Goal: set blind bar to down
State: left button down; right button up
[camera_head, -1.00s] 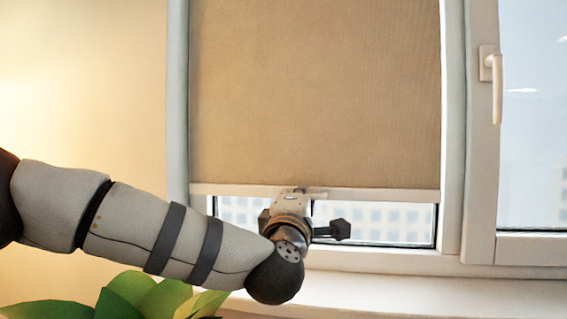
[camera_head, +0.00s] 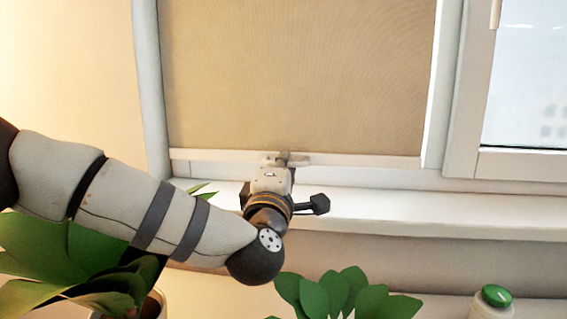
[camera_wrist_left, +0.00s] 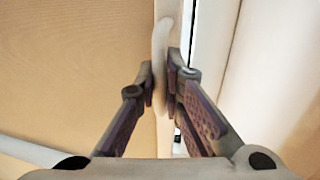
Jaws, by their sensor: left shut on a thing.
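The blind bar (camera_head: 370,160) is the pale strip along the bottom of the tan blind (camera_head: 300,80) in the head view. It sits low, near the bottom of the window frame, and I see no glass below it. My left gripper (camera_head: 286,158) is at the middle of the bar, reaching it from the front. In the left wrist view my left gripper (camera_wrist_left: 162,88) is shut on the bar's pale tab (camera_wrist_left: 161,40), with a finger on each side. The fingers hide part of the tab. My right gripper is not in view.
A white window sill (camera_head: 400,212) runs below the bar. Leafy plants (camera_head: 345,292) stand in front, one in a pot under my left arm. Another window pane (camera_head: 525,90) is at the right.

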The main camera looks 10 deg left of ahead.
pick_arm(q)
jog(key=c, duration=1.7)
grip_release()
jog(key=s, duration=0.4)
jog(key=s+f, duration=0.1)
jog(key=s, duration=0.3)
jog(key=s+f, duration=0.1)
jog(key=s, duration=0.2)
jog(key=shift+s+a+f, duration=0.15)
jog(key=shift+s+a, duration=0.05)
jog(key=shift+s, duration=0.2)
